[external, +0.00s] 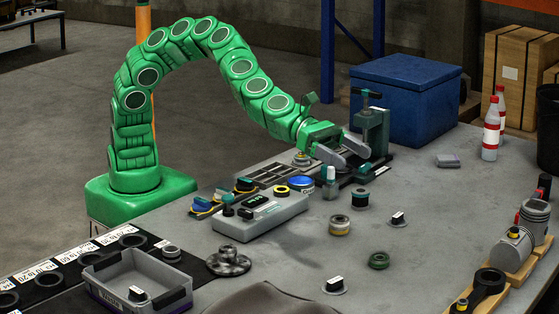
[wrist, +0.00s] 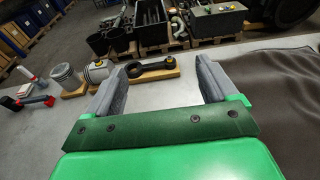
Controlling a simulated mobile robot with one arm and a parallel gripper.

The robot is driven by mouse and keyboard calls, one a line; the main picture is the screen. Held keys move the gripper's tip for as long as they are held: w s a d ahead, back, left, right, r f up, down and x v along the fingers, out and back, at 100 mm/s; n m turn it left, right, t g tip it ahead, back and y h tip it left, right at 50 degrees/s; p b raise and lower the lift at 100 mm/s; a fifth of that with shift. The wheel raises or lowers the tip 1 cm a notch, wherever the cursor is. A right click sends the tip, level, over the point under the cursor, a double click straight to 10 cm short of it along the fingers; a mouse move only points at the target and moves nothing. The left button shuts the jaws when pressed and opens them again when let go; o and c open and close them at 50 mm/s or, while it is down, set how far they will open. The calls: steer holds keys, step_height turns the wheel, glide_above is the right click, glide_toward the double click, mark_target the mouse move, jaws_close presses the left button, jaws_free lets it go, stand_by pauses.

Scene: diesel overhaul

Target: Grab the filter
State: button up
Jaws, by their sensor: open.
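My gripper (external: 352,158) is open and empty in the external view, above the back of the grey table beside a dark green press-like fixture. Its two grey fingers also show wide apart in the wrist view (wrist: 158,82). I cannot tell for sure which thing is the filter. A short cream-and-dark cylinder (external: 340,226) on the table, in front of my gripper, may be it. A black spool-like part (external: 360,198) stands just behind that cylinder. Neither is touched by my gripper, and I cannot make out either in the wrist view.
The green fixture (external: 372,135) stands close to my gripper. A grey instrument box (external: 262,217) and a grey bin (external: 137,283) are on the left. A blue crate (external: 404,98) is behind. The table's centre right has free room.

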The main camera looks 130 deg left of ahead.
steer(key=s+a+f+n+g+y, duration=0.1)
steer(key=s+a+n+y, duration=0.15)
steer(key=a, duration=0.35)
steer(key=s+a+f+n+y, duration=0.1)
steer(key=a+n+y, duration=0.2)
steer(key=a, duration=0.4)
steer(key=n+g+y, duration=0.7)
steer(key=g, duration=0.1)
glide_above(365, 196)
steer(key=s+d, duration=0.4)
steer(key=s, duration=0.1)
step_height(365, 196, down, 7)
step_height(365, 196, down, 16)
steer(key=shift+s+a+r, duration=0.1)
steer(key=shift+a+f, duration=0.1)
steer(key=shift+f, duration=0.25)
steer(key=shift+x, duration=3.8)
steer(key=shift+r, duration=0.1)
steer(key=c, duration=1.2)
